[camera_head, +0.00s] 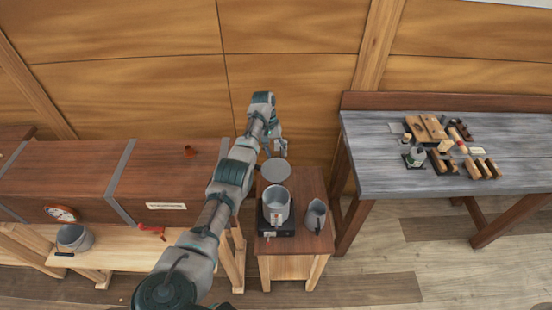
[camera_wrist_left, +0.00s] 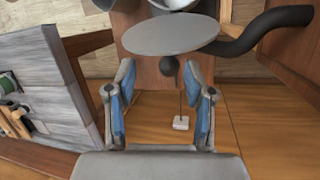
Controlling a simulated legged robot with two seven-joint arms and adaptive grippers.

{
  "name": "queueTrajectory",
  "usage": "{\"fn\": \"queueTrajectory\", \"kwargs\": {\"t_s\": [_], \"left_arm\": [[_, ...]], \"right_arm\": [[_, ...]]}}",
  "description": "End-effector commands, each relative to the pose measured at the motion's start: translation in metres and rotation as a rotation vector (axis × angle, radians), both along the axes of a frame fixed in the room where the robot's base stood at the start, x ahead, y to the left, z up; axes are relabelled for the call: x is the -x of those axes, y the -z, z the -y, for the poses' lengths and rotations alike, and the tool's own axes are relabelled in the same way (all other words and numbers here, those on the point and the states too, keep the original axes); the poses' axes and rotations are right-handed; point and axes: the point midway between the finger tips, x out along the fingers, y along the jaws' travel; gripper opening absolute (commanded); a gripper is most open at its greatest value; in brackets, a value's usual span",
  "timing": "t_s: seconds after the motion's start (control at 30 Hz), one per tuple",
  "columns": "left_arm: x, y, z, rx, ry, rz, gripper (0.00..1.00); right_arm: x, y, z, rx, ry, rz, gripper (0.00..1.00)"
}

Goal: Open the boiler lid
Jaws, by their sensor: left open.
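The boiler (camera_head: 276,208) is a light grey pot on a dark burner on a small wooden cabinet. Its round grey lid (camera_head: 276,170) stands raised at the back of the pot, and the pot's mouth shows open. In the left wrist view the lid (camera_wrist_left: 170,34) is a tilted disc with a dark round knob (camera_wrist_left: 168,66) at its lower edge. My left gripper (camera_head: 281,147) is just behind the lid, near the wall. Its fingers (camera_wrist_left: 163,88) are open, with the knob beyond the gap between them; nothing is held. My right gripper is not in view.
A grey jug (camera_head: 316,216) stands right of the boiler. A long wooden box (camera_head: 70,185) is at the left, and a dark curved pipe (camera_wrist_left: 262,30) runs beside the lid. The grey workbench (camera_head: 390,150) at right holds several small tools and blocks.

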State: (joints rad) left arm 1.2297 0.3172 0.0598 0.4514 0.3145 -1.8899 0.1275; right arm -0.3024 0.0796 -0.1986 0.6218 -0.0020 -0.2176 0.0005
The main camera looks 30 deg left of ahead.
Motion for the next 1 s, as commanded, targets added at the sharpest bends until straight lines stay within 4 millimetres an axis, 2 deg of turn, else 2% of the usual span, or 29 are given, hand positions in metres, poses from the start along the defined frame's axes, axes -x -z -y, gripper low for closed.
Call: {"fn": "queueTrajectory", "kwargs": {"t_s": [0.1,0.3,1.0], "left_arm": [[-0.001,-0.025,0.0,0.0,-0.001,0.002,0.53],[-0.002,-0.048,0.0,0.001,0.0,-0.001,0.53],[-0.002,-0.051,0.0,0.0,0.0,-0.001,0.53]], "right_arm": [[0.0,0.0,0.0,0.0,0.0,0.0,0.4],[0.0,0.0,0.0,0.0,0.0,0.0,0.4],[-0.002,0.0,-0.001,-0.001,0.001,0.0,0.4]]}}
